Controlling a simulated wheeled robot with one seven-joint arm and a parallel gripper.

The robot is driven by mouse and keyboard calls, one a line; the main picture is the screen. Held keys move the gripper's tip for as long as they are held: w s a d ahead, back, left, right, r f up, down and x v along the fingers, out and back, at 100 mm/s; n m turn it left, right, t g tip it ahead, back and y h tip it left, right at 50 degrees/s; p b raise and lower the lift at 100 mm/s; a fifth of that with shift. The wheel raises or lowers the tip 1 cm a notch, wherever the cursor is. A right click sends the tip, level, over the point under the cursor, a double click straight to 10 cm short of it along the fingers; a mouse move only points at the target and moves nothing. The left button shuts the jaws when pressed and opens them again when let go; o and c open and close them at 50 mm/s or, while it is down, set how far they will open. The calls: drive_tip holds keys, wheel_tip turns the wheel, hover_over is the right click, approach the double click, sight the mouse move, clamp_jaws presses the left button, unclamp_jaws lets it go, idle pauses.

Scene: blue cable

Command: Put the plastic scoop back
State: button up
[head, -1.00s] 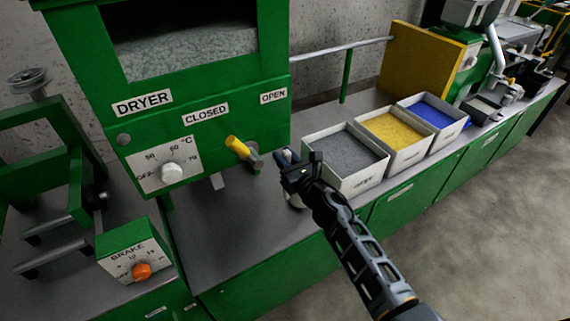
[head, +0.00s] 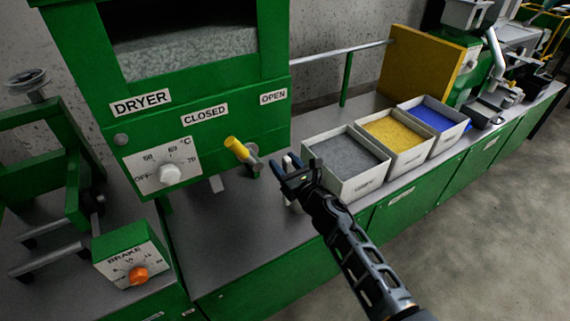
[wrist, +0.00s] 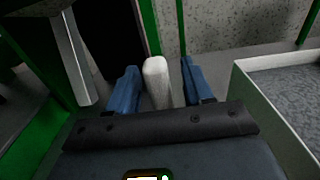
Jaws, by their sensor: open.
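A white upright piece, which looks like part of the plastic scoop (wrist: 157,82), stands between the two blue fingers of my gripper (wrist: 157,88) in the wrist view. A gap shows between it and the right finger; on the left the gap is narrow. In the head view my gripper (head: 287,170) is open over the counter, between the dryer and the grey-filled bin. A little of the white piece (head: 291,160) shows at the fingers. The rest of it is hidden by my gripper, so I cannot tell its full shape.
White bins of grey (head: 345,181), yellow (head: 425,154) and blue (head: 460,130) granules stand right of my gripper on the counter (head: 248,220). The green dryer (head: 205,122) with its yellow-handled lever (head: 237,149) is at the left. The counter's front left is clear.

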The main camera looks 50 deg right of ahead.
drive_tip(key=shift+r, duration=0.15)
drive_tip(key=shift+s, duration=0.2)
drive_tip(key=b+v, duration=0.1)
drive_tip(key=v, duration=1)
drive_tip(key=shift+s, duration=0.3)
drive_tip(key=shift+a, duration=0.2)
drive_tip(key=s+a+r+m+y, duration=0.3)
drive_tip(key=s+a+m, duration=1)
drive_tip(key=s+m, duration=0.15)
drive_tip(key=s+a+r+m+g+y, duration=0.1)
drive_tip(key=s+a+r+m, duration=0.1)
drive_tip(key=s+r+m, duration=0.3)
drive_tip(key=s+a+r+m+g+y, duration=0.1)
drive_tip(key=s+a+r+m, duration=0.2)
drive_tip(key=s+m, duration=0.7)
wheel_tip(320, 180, up, 2)
drive_tip(key=m, duration=0.3)
